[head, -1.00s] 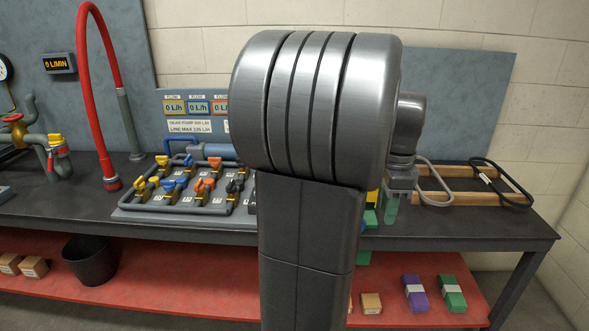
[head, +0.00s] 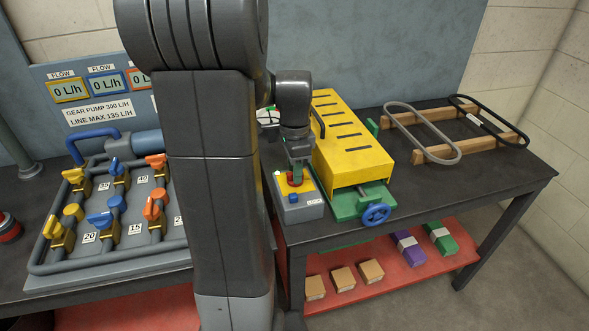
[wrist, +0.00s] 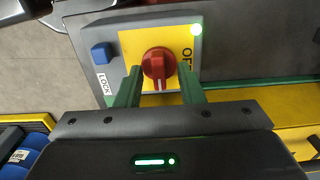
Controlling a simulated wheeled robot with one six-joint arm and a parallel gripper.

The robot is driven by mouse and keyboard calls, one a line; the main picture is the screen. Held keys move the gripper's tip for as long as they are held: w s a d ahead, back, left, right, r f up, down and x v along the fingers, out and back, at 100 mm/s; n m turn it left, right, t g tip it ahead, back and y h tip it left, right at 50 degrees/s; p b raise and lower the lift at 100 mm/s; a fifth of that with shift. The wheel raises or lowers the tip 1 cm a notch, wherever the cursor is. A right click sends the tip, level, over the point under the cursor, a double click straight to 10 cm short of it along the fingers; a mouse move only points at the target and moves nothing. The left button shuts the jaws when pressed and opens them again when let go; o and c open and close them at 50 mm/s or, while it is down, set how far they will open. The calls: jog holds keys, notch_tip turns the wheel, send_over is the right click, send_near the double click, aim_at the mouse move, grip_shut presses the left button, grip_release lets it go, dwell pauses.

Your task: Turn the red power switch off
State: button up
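The red power switch (wrist: 157,62) is a round rotary knob on a yellow plate (wrist: 130,50). Its white mark points down toward my gripper in the wrist view, while the OFF label (wrist: 187,62) is on the knob's right. In the head view my gripper (head: 296,170) points down over the switch box (head: 300,213), partly hiding the red knob (head: 294,180).
A blue button (wrist: 100,53) with a LOCK label sits beside the plate. A valve panel (head: 120,260) is at left. Belts on a wooden rack (head: 425,157) lie at the back right.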

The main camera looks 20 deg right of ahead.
jog(key=shift+s+f, duration=0.1)
jog(key=shift+f, duration=0.1)
jog(key=shift+c, duration=0.2)
grip_shut()
